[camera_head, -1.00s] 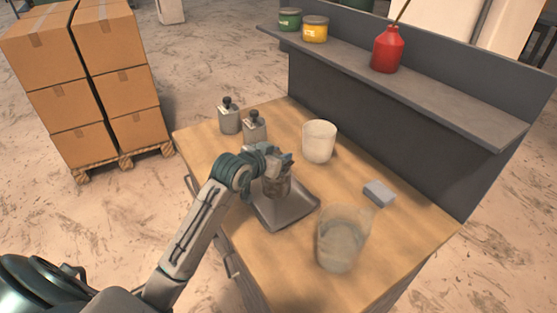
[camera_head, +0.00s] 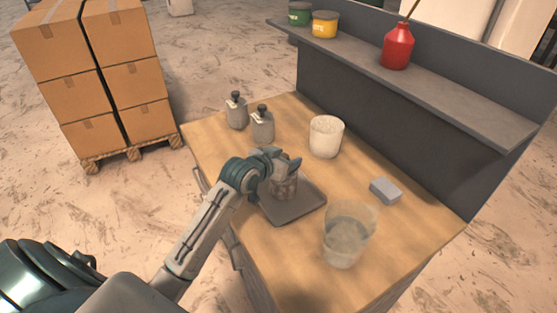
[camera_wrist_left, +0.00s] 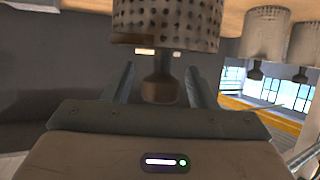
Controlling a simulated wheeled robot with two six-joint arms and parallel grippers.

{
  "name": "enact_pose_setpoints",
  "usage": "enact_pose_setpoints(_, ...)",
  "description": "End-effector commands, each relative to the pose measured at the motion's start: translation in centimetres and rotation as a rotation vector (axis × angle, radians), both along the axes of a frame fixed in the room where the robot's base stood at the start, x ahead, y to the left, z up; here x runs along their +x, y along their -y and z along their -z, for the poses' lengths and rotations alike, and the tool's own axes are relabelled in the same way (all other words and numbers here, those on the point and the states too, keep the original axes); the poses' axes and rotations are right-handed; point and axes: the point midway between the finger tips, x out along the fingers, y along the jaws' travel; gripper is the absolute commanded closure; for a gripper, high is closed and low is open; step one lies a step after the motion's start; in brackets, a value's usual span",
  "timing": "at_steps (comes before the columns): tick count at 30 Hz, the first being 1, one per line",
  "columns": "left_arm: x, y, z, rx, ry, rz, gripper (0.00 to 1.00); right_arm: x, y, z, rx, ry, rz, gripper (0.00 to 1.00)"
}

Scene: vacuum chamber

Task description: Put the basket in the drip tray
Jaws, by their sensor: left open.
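The basket (camera_head: 285,188) is a small perforated metal cylinder. It stands upright on the grey square drip tray (camera_head: 298,208), near the tray's back-left part. My left gripper (camera_head: 282,165) is just above it and hides its top. In the left wrist view, which shows the scene inverted, the perforated basket (camera_wrist_left: 170,22) has a dark knobbed handle. My left gripper (camera_wrist_left: 160,88) is open, with its two fingers on either side of the handle and visible gaps between. My right gripper is not in view.
A white beaker (camera_head: 326,137) stands behind the tray, and a clear liquid-filled beaker (camera_head: 347,238) stands at the front right. Two grey knobbed canisters (camera_head: 262,127) are at the back left. A small grey block (camera_head: 385,190) lies right. A shelf (camera_head: 430,83) runs along the table's far side.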

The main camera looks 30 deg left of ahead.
Motion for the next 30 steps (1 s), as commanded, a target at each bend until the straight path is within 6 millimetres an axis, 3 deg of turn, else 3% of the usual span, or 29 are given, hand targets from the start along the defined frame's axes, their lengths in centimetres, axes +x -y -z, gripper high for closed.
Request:
enact_pose_setpoints(15,-8.6,-1.2,-3.4,0.008,-0.001,0.003,0.48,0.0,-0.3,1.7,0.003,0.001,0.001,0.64)
enact_pose_setpoints(21,-10.2,-1.5,-4.2,0.003,-0.001,0.0,0.48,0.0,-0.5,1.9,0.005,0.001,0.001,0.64)
enact_pose_setpoints(30,-10.8,-1.5,-4.5,0.0,-0.001,0.001,0.48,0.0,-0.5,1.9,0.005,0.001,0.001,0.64)
